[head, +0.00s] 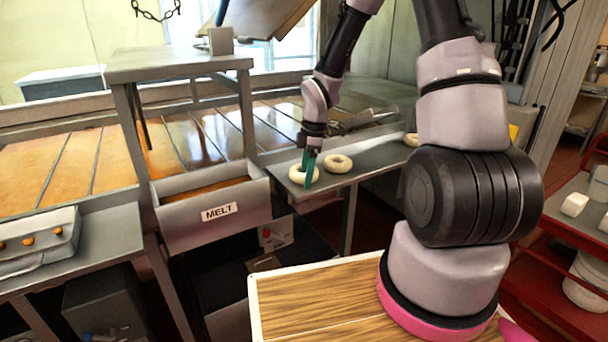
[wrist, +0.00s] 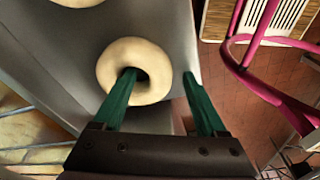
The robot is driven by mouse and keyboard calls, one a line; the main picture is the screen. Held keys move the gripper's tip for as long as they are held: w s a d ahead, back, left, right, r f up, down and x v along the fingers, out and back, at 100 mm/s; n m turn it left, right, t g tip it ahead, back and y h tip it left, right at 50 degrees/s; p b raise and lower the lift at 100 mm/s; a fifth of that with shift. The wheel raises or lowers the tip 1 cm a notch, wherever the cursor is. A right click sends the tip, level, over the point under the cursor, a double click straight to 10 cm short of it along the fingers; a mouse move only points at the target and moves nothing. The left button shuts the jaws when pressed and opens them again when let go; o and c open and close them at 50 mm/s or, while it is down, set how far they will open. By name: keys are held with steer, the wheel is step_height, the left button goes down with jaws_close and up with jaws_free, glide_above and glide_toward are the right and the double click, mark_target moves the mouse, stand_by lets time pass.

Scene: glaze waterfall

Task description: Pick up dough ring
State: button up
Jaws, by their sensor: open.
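A pale dough ring (head: 295,176) lies near the left end of a grey metal shelf (head: 353,170). The wrist view shows this ring (wrist: 115,58) near the middle, lying flat. My gripper (head: 308,170) points down at it. In the wrist view my gripper (wrist: 160,74) is open, with one green finger over or in the ring's hole and the other past its outer right side. How deep the fingertips reach, and whether they touch the dough, I cannot tell. A second dough ring (head: 338,163) lies just to the right, and a third (head: 411,140) is farther right, partly hidden by my arm.
A metal bin labelled MELT (head: 218,211) stands left of the shelf, beside a raised metal table (head: 180,66). A metal tool (head: 362,120) lies behind the rings. A red rack (head: 560,240) stands at the right. The shelf's front edge is close to the ring.

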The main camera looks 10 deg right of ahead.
jaws_close()
steer(key=shift+r, duration=0.1)
